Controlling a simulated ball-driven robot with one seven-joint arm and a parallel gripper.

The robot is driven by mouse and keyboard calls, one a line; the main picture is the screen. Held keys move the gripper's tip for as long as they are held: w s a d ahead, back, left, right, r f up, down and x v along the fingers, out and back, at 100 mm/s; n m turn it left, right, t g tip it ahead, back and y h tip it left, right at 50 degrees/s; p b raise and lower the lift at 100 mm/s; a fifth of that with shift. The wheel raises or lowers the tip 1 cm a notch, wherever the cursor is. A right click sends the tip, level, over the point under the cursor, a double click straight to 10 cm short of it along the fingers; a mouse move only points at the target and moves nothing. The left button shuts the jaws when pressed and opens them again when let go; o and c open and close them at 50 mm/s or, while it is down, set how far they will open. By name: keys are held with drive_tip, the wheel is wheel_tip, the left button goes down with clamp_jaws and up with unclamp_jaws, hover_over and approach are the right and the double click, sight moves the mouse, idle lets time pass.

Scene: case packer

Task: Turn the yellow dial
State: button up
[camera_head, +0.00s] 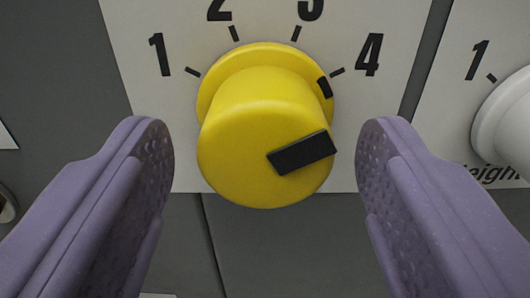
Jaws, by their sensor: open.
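The yellow dial (235,150) is a round knob on a white label plate (135,70) with marks 1 to 4. A black bar on its face and a black mark on its collar both point to the upper right, toward the 4. My gripper (265,150) is open, with one purple finger on each side of the dial. Gaps show between both fingertips and the dial, so I see no contact. The fingers cover the plate's lower corners.
A white dial (508,125) on its own plate, partly cut off, stands at the right edge, close to the right finger. The panel (60,60) around the plates is dark grey. A partly cut-off round part (7,205) shows at the left edge.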

drive_tip(key=c, duration=1.1)
drive_tip(key=shift+o, duration=0.2)
drive_tip(key=shift+n, duration=0.3)
drive_tip(key=n, duration=1.1)
drive_tip(key=shift+n, duration=0.3)
drive_tip(key=shift+d+n+b, duration=0.1)
drive_tip(key=shift+n+b, duration=0.25)
drive_tip(key=shift+n, duration=1.45)
